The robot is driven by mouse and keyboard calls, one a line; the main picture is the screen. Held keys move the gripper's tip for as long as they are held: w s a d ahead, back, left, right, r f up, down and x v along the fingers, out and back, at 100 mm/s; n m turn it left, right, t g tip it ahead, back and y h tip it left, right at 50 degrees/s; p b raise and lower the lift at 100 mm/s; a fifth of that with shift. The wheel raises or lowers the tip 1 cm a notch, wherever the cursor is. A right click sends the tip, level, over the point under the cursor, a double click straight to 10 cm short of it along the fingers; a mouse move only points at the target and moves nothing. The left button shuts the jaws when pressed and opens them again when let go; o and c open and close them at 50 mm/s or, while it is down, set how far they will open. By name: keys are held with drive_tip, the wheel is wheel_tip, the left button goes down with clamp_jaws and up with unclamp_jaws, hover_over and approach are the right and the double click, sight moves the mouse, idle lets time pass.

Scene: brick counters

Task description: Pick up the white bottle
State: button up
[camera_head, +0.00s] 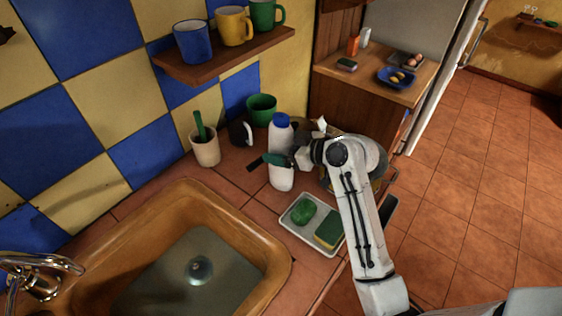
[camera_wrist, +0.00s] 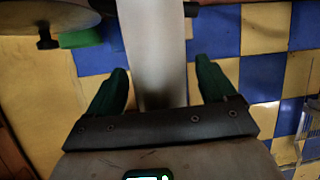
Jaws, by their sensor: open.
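The white bottle (camera_head: 281,138) with a blue cap stands upright on the tiled counter behind the sink's right end. My gripper (camera_head: 266,161) reaches in from the right at the bottle's mid-height, and a green finger crosses in front of it. In the wrist view, the white bottle (camera_wrist: 155,45) lies between the two green fingers of my gripper (camera_wrist: 160,75), with a gap visible on each side. The gripper is open. The bottle's cap is out of the wrist view.
A green bowl (camera_head: 261,109), a dark mug (camera_head: 240,133) and a cream cup (camera_head: 205,150) stand left of the bottle. A tray (camera_head: 290,222) with a green sponge and scrubber lies in front. The sink (camera_head: 272,232) is front left. A mug shelf (camera_head: 225,59) hangs above.

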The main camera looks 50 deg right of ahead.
drive_tip(key=shift+w+f, duration=0.1)
drive_tip(key=c, duration=1.1)
drive_tip(key=shift+c, duration=0.2)
drive_tip(key=shift+r, duration=0.2)
